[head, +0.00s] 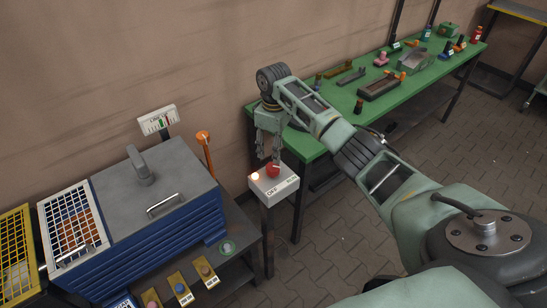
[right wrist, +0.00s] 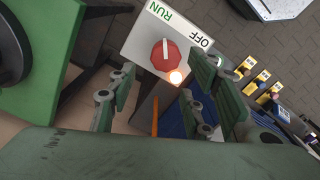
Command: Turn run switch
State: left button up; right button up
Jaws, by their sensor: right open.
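The switch box (head: 273,184) is a pale box on a dark post between the blue cabinet and the green table. Its red knob (head: 273,171) also shows in the right wrist view (right wrist: 166,54), with a white mark pointing between the printed words RUN and OFF. A lamp (right wrist: 176,77) beside the knob glows. My right gripper (head: 270,146) hangs just above the knob, fingers pointing down. In the right wrist view its open fingers (right wrist: 165,72) stand apart on either side of the knob, with nothing between them. I cannot tell whether they touch it. My left gripper is not in view.
The blue cabinet (head: 165,245) with a grey lid stands left of the box, beside an orange-topped rod (head: 204,140). The green table (head: 340,120) with several parts is behind and to the right. The wall is close behind. Paved floor (head: 330,225) is clear in front.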

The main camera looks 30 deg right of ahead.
notch_tip(320, 180, up, 5)
jog(key=shift+r, duration=0.2)
dwell(0.5)
